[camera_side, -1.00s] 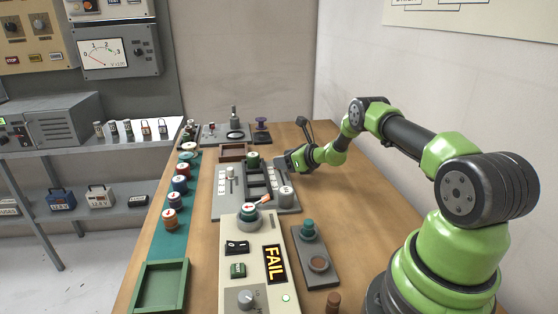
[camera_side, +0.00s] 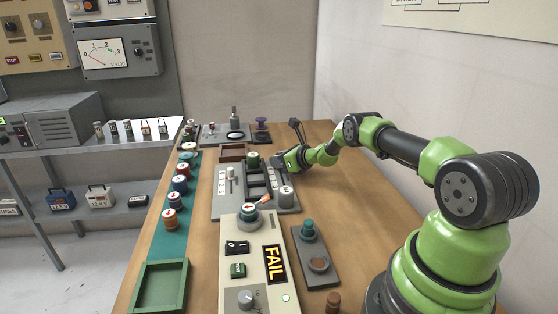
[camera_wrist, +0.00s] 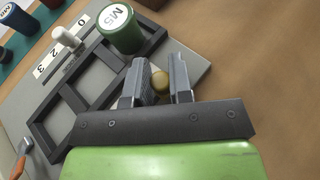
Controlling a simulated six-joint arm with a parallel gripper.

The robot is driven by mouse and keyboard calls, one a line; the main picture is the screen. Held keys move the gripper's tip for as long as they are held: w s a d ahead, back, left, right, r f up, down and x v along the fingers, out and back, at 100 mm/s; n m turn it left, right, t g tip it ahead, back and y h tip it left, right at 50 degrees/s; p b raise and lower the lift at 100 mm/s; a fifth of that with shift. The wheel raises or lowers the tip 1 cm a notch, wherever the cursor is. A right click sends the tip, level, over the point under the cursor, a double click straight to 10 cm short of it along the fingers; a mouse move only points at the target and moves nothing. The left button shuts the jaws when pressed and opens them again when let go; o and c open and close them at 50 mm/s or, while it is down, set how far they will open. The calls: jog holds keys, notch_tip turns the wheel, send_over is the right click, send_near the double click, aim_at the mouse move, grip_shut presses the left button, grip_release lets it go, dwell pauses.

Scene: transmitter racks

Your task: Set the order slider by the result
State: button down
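My gripper (camera_wrist: 160,60) is low at the right far edge of the grey panel (camera_side: 225,208). In the wrist view its fingers are apart, with a small brass ball knob (camera_wrist: 160,79) between them; whether both fingers touch it is unclear. In the side view the gripper (camera_side: 278,160) hides that knob. A white slider knob (camera_side: 230,172) stands on the panel's left, beside a numbered scale; it also shows in the wrist view (camera_wrist: 65,37). The black-and-yellow display (camera_side: 274,264) reads FAIL. Which knob is the order slider is not marked.
A green M5 cylinder (camera_wrist: 120,28) stands in the panel's dark frame, close to my fingers. A grey knob (camera_side: 286,192), a tester box (camera_side: 240,290) and a small teal-topped stand (camera_side: 308,229) are nearer. Bare wood lies right (camera_side: 350,215).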

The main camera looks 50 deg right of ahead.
aim_at(283, 180)
jog(key=shift+s+a, duration=2.3)
jog(key=shift+a, duration=0.05)
jog(key=c, duration=1)
grip_release()
jog(key=v, duration=1)
